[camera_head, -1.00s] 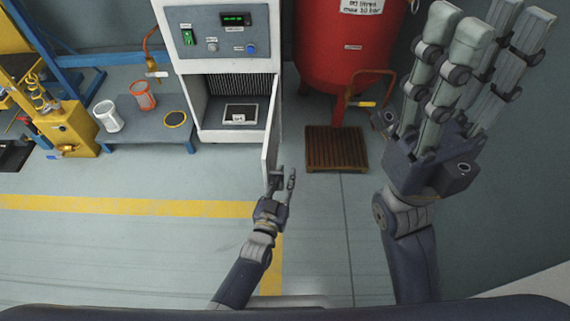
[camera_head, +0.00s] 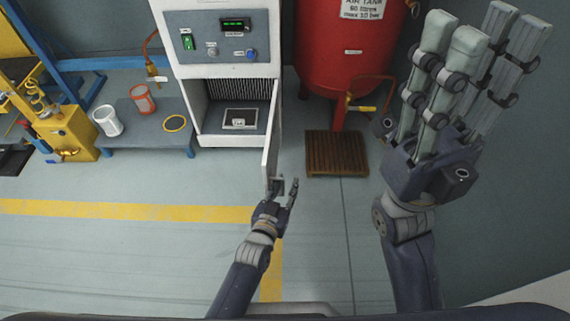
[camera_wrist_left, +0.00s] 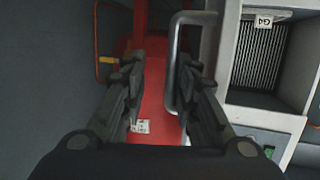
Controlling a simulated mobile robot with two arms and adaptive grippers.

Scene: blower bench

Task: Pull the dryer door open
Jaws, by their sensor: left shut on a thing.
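The dryer is a white cabinet with a grey control panel (camera_head: 216,36) in the head view. Its door (camera_head: 270,143) stands open, swung out toward me and seen nearly edge-on, so the chamber (camera_head: 240,95) behind it shows. My left gripper (camera_head: 285,187) is at the door's near, lower end, shut on the door handle. In the left wrist view the grey bar handle (camera_wrist_left: 174,62) lies between the two dark fingers, close against the right one. My right gripper (camera_head: 484,38) is raised at the right, open and empty, well away from the dryer.
A red air tank (camera_head: 349,45) stands right of the dryer, with a brown slatted mat (camera_head: 337,153) below it. The floor in front is clear.

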